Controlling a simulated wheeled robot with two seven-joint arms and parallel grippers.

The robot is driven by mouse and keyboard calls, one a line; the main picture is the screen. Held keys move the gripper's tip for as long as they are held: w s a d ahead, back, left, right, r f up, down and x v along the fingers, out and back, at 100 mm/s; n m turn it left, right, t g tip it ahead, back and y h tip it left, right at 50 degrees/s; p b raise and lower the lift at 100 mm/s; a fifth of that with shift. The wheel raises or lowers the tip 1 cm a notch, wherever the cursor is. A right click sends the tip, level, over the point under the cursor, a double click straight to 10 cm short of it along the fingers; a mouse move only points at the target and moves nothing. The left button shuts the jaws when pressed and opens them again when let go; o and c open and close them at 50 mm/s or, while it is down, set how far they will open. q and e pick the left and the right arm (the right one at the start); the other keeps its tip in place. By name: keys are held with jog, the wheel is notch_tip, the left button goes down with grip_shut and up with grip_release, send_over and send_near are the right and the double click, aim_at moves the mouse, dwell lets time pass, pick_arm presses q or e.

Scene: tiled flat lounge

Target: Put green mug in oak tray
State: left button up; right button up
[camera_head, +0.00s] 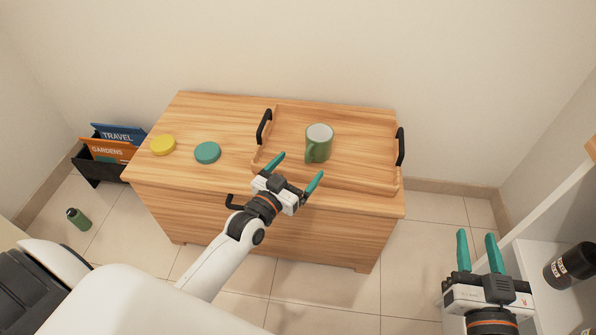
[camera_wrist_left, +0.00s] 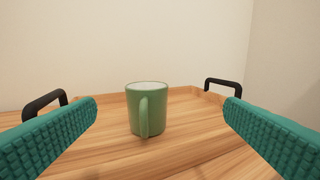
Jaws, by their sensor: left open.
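The green mug (camera_head: 318,145) stands upright inside the oak tray (camera_head: 360,178), which has black handles and lies on the wooden chest. In the left wrist view the green mug (camera_wrist_left: 148,110) stands ahead between the fingers, its handle facing me, with the oak tray (camera_wrist_left: 200,92) around it. My left gripper (camera_head: 297,172) is open and empty at the tray's front edge, apart from the mug. My right gripper (camera_head: 479,252) is away to the right, near the white shelf; its two fingers stand apart with nothing between them.
A yellow disc (camera_head: 163,145) and a teal disc (camera_head: 207,152) lie on the wooden chest (camera_head: 225,115), left of the tray. A black rack (camera_head: 92,168) with books stands on the floor at left, near a green bottle (camera_head: 78,218). A dark bottle (camera_head: 570,265) lies on the white shelf (camera_head: 530,245).

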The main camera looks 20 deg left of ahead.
pick_arm(q)
jog(key=s+d+r+h, duration=0.1)
jog(key=s+d+r, duration=0.7)
jog(key=s+r, duration=0.3)
jog(key=shift+s+r+m+g, duration=0.3)
jog(key=shift+s+r+m, duration=0.1)
jog(key=shift+r, duration=0.1)
